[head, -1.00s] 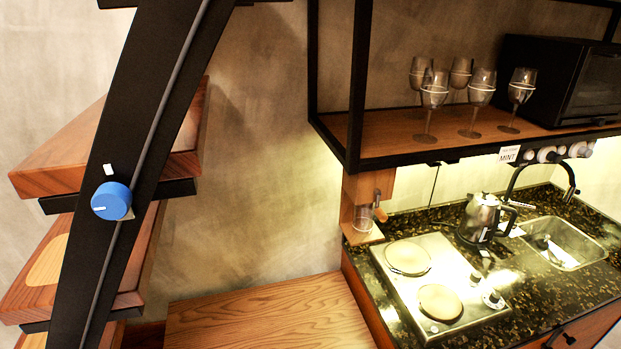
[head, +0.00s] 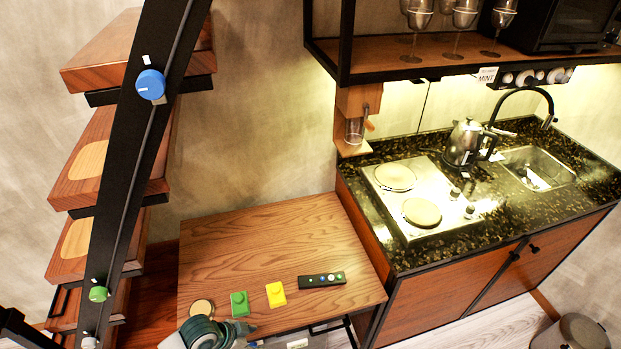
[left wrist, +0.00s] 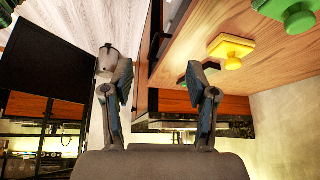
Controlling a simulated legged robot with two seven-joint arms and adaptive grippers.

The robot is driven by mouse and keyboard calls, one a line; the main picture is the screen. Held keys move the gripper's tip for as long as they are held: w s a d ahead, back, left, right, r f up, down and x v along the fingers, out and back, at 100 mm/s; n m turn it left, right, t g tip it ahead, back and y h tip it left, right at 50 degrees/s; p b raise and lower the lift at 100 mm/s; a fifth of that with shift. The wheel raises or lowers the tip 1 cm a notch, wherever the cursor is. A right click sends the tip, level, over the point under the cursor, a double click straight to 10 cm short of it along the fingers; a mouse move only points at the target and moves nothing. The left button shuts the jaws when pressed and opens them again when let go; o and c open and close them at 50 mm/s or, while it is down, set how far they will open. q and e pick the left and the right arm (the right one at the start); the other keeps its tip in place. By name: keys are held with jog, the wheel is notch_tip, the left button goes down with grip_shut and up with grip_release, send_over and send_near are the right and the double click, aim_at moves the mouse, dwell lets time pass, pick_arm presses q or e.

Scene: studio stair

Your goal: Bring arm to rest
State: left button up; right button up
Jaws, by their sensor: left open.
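My left gripper (head: 238,331) shows at the bottom edge of the head view, in front of the table's near edge, by a green block. Only its grey and teal part and dark end are seen there. In the left wrist view the two fingers of this gripper (left wrist: 150,62) stand apart with nothing between them. The yellow block (left wrist: 231,48) and green block (left wrist: 287,12) with round knobs lie beyond the fingers, apart from them. My right gripper is in neither view.
A stair (head: 100,150) stands at left, a counter with hotplates (head: 421,211) at right. The table's back is clear.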

pick_arm(q)
jog(key=s+a+f+n+y, duration=0.3)
jog(key=s+n, duration=0.2)
jog(key=s, duration=0.2)
jog(key=s+a+f+n+y, duration=0.2)
jog(key=s+f+n, duration=0.25)
jog(key=s, duration=0.35)
notch_tip(320, 180, down, 24)
jog(key=s+g, duration=0.1)
jog(key=s, duration=0.1)
jog(key=s+a+f+g, duration=0.1)
jog(key=s+a+f, duration=0.2)
jog(key=s+f, duration=1.3)
jog(key=shift+s+a+f, duration=0.2)
jog(key=shift+s+f, duration=0.05)
jog(key=shift+s, duration=0.4)
